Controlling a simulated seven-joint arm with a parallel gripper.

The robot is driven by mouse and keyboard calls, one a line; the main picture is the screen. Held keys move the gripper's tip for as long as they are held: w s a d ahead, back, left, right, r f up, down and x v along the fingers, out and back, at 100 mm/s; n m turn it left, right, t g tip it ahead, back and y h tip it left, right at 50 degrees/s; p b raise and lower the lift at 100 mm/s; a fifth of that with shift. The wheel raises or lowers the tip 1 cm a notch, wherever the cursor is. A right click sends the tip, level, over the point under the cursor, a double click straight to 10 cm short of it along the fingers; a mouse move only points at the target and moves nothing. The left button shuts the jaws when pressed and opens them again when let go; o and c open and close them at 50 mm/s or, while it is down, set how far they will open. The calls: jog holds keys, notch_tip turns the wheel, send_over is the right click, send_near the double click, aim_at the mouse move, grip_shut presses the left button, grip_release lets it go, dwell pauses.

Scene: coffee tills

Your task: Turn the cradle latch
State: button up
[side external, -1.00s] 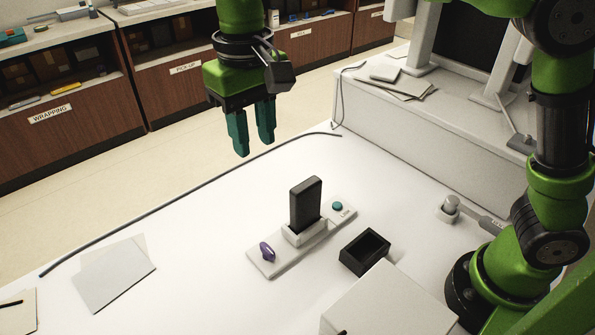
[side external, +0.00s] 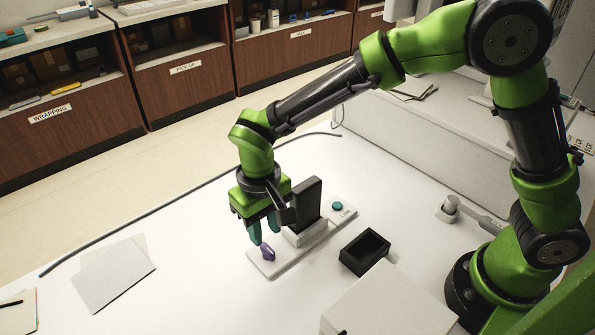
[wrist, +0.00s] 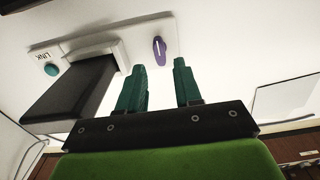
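The cradle (side external: 284,257) is a pale flat base on the white table. A dark upright device (side external: 306,203) stands in its holder, and a teal button (side external: 337,206) sits at its right end by the word LINK. The purple latch (side external: 267,253) is a small oval knob at the cradle's left end. It also shows in the wrist view (wrist: 159,48), just beyond my fingertips, with a pale line along it. My gripper (wrist: 160,63) is open and empty, its two teal fingers apart. In the side view my gripper (side external: 264,238) is low beside the device, its fingertips close to the latch.
A black open box (side external: 364,251) stands right of the cradle, with a white box (side external: 392,303) in front. White sheets (side external: 114,274) lie at the left. A dark cable (side external: 190,190) runs along the back edge. The table between sheets and cradle is clear.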

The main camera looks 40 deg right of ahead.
aim_at(267, 247)
notch_tip(267, 247, down, 5)
jog(key=shift+f, duration=0.2)
grip_shut()
jog(key=n, duration=0.4)
jog(key=shift+n, duration=0.3)
jog(key=n, duration=1.3)
jog(key=shift+o, duration=1.2)
grip_release()
